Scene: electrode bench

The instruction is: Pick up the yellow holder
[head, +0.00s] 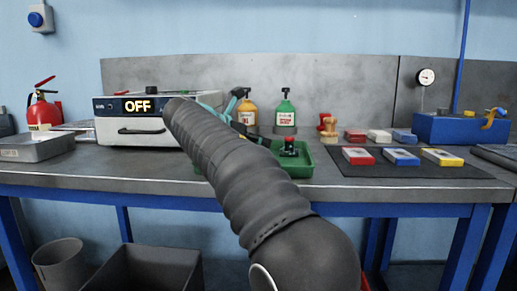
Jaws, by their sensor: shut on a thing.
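My arm crosses the middle of the head view and hides most of my gripper (250,132). Only dark and teal parts show past the sleeve, left of and well apart from the yellow block. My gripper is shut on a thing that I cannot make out. A small red-topped dark piece (288,145) shows at the green tray; whether my gripper touches it is unclear.
The green tray (303,165) is partly behind my arm. An oven reading OFF (130,130) stands left. Two pump bottles (285,112) stand behind. A blue box (445,129) with yellow parts stands behind the mat (380,171). The front edge right of the tray is clear.

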